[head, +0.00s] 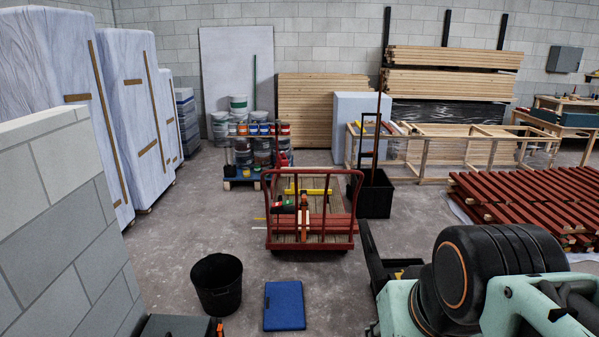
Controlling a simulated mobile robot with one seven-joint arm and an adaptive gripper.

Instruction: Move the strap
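A red-framed cart (351,226) with a wooden deck stands on the floor in the middle of the head view. A narrow orange-brown strip (304,217) runs down over the load on the cart and may be the strap; it is too small to be sure. Beside it are a dark tool-like thing (284,206) with red and green parts, and a yellow level (307,191). My arm fills the lower right of the view.
A black bucket (218,284) and a blue flat case (284,305) lie in front of the cart. Red battens (525,190) are stacked at right. A block wall (60,200) and wrapped panels (130,110) stand at left. Floor is clear left of the cart.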

